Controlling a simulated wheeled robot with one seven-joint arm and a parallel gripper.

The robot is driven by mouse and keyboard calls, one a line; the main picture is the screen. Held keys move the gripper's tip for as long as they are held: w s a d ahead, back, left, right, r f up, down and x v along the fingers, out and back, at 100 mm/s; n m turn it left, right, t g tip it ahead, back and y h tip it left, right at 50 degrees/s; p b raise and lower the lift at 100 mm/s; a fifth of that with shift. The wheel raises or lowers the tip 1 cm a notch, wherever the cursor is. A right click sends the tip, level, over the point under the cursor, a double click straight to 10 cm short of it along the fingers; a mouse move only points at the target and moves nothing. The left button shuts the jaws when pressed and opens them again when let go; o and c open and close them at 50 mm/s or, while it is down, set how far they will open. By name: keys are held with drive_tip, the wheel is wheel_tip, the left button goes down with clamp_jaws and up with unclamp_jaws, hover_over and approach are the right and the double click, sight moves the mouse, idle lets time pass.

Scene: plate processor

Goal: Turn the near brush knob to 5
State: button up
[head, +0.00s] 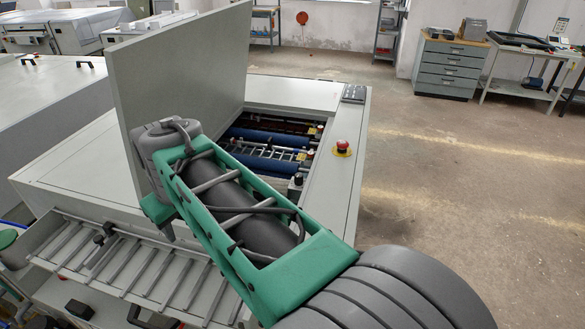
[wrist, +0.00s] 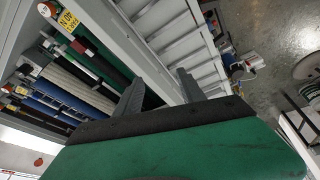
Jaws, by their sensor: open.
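The plate processor (head: 70,180) stands open under a raised grey lid (head: 190,70). Blue rollers (head: 265,165) show in its bay. A small block with a dark top (head: 296,183) at the bay's near right corner looks like a knob, but its scale is too small to read. In the wrist view, a pale round part with a red mark (wrist: 46,9) sits by a yellow label at upper left; I cannot tell whether it is the near brush knob. My gripper (wrist: 160,76) is open and empty, with its two dark fingers apart.
A red emergency button (head: 342,147) and a dark panel (head: 354,93) are on the right rim. A slatted rack (head: 135,265) extends along the near side. The raised lid stands close to my arm. The floor at right is clear.

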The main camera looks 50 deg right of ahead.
drive_tip(key=w+d+r+g, duration=0.1)
drive_tip(key=w+d, duration=0.2)
drive_tip(key=d, duration=0.4)
drive_tip(key=w+d+r+g, duration=0.1)
drive_tip(key=w+d, duration=0.1)
drive_tip(key=d, duration=0.5)
drive_tip(key=n+g+p, duration=0.1)
drive_tip(key=g+p, duration=0.1)
hover_over(299, 175)
drive_tip(key=shift+y, duration=0.4)
wheel_tip(299, 175, down, 5)
drive_tip(key=shift+w+a+f, duration=0.1)
drive_tip(key=shift+w+f, duration=0.05)
drive_tip(key=shift+s+d+f, duration=0.2)
drive_tip(key=shift+d+f, duration=0.05)
wheel_tip(299, 175, down, 7)
drive_tip(key=shift+w+a+f+p, duration=0.1)
drive_tip(key=shift+f+p, duration=0.1)
drive_tip(key=shift+p, duration=0.5)
drive_tip(key=shift+c, duration=0.2)
clamp_jaws()
